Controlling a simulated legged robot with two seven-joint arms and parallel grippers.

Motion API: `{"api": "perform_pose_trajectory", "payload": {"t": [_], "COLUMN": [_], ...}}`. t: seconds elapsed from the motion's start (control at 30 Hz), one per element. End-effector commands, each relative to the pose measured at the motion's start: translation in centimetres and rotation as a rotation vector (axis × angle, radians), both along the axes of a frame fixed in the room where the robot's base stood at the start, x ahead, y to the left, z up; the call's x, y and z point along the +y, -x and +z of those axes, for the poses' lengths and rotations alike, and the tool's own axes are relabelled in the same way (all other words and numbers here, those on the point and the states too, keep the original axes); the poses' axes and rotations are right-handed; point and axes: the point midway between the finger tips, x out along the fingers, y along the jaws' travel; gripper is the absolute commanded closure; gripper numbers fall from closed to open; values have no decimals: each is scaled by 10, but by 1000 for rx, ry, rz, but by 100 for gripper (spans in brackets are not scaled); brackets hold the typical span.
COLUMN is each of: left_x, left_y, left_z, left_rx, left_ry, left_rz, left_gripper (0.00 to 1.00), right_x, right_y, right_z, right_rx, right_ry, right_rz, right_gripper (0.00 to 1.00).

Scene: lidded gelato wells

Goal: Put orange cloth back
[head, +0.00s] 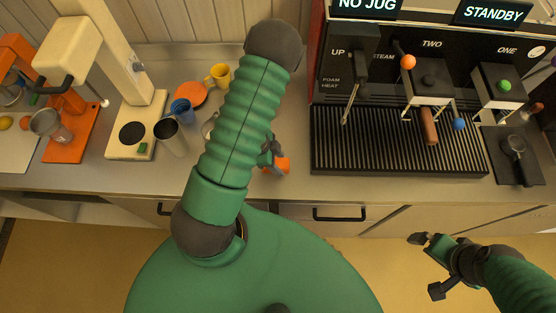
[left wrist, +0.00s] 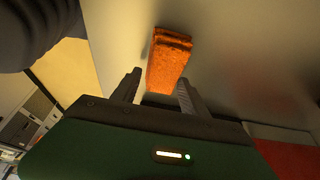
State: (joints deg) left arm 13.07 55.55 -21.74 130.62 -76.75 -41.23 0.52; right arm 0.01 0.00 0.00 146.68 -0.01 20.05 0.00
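The folded orange cloth (head: 282,166) lies on the steel counter, partly hidden by my left gripper (head: 271,152) in the head view. In the left wrist view the cloth (left wrist: 170,58) lies ahead of my left gripper (left wrist: 159,78), its near end between the two fingertips. Those fingers are apart, with a gap showing at the left side of the cloth; contact on the right side is hard to tell. My right gripper (head: 428,264) is open and empty, low at the right, in front of the cabinets.
A coffee machine with a black drip grate (head: 395,140) stands right of the cloth. Left are a yellow mug (head: 218,76), blue cup (head: 182,111), orange saucer (head: 191,93), steel jug (head: 170,136) and cream grinder (head: 131,132). The counter's front edge is close to the cloth.

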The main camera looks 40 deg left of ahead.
Motion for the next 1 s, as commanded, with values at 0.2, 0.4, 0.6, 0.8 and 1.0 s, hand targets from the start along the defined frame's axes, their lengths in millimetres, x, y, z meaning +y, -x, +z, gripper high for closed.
{"api": "perform_pose_trajectory", "payload": {"t": [0.2,0.4,0.6,0.8,1.0], "left_x": [0,0,0,0,4], "left_y": [0,0,0,0,3], "left_z": [0,0,0,0,15], "left_rx": [0,0,0,0,0], "left_ry": [0,0,0,0,0], "left_rz": [0,0,0,0,0], "left_gripper": [48,39,23,23,23], "right_x": [0,0,0,0,0], "right_y": [0,0,0,0,0], "right_z": [0,0,0,0,16], "right_rx": [0,0,0,0,0], "right_ry": [0,0,0,0,0], "right_rz": [0,0,0,0,0], "right_gripper": [0,0,0,0,0]}}
